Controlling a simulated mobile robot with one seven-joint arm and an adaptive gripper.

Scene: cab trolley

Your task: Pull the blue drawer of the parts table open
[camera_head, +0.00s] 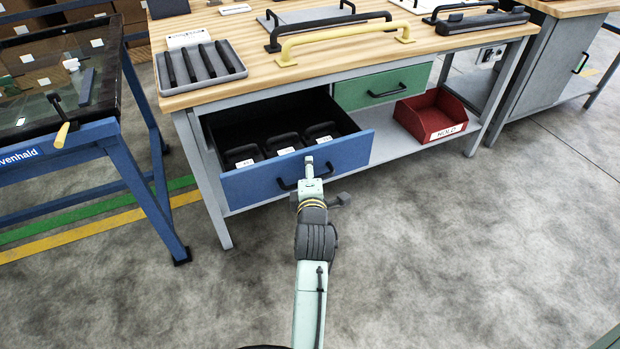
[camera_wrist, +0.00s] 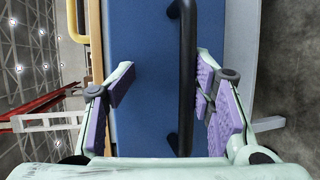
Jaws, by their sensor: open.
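The blue drawer (camera_head: 345,158) of the parts table (camera_head: 195,165) stands pulled out, with its inside showing. Its black bar handle (camera_head: 284,186) is on the blue front, partly hidden by my gripper in the head view. My gripper (camera_head: 309,172) is at this handle. In the wrist view, my gripper (camera_wrist: 164,85) is open, with purple pads on both fingers. The black handle (camera_wrist: 187,75) runs upright in the picture between the fingers, nearer the right finger. The blue drawer front (camera_wrist: 145,50) lies behind it. I cannot tell whether a pad touches the handle.
Several black handles with white labels (camera_head: 282,143) lie inside the drawer. A closed green drawer (camera_head: 360,92) is to its right, above a red bin (camera_head: 430,112) on the lower shelf. A blue-framed trolley (camera_head: 55,165) stands at left. The floor (camera_head: 450,240) at front right is clear.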

